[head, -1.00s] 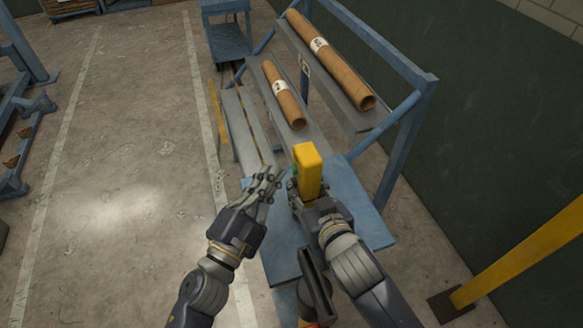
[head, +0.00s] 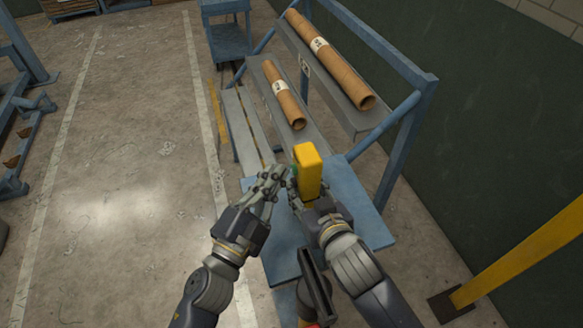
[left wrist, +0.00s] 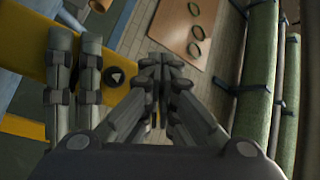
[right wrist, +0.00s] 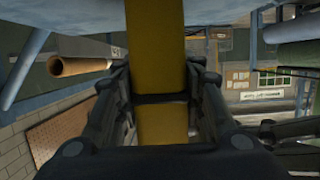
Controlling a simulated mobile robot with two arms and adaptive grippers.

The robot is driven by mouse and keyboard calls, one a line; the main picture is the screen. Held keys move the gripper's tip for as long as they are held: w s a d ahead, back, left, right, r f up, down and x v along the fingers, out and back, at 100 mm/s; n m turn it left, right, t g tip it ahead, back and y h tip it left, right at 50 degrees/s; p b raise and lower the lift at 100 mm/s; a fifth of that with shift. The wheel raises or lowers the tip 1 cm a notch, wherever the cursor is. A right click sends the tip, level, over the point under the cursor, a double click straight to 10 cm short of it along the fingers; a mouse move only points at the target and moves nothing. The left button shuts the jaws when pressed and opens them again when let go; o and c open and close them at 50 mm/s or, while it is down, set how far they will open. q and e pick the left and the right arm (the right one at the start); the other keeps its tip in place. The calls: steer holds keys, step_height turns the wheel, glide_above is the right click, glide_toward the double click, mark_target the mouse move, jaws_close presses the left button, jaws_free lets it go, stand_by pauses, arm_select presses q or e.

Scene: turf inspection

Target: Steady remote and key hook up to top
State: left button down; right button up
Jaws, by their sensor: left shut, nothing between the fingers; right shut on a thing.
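The yellow remote (head: 308,170) stands upright in my right gripper (head: 304,196), which is shut around it. In the right wrist view the yellow body (right wrist: 157,35) runs between the fingers. My left gripper (head: 274,180) is shut and empty, close to the left side of the remote; I cannot tell if it touches. In the left wrist view the remote (left wrist: 30,52) is at the left, with a round black button (left wrist: 116,76) bearing a white arrow. A small green spot shows between the left fingertips and the remote. I cannot make out a key hook.
A blue table (head: 355,195) lies beneath the hands. A rack behind holds a long cardboard tube (head: 335,65) and a shorter tube (head: 284,95). A yellow post (head: 520,255) stands at the right. The floor at the left is open.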

arm_select(q)
steer(key=shift+w+d, duration=0.2)
steer(key=shift+d, duration=0.25)
stand_by(2.5)
steer(key=shift+a, duration=0.1)
stand_by(4.4)
steer(key=shift+s+a, duration=0.4)
steer(key=shift+a, duration=0.35)
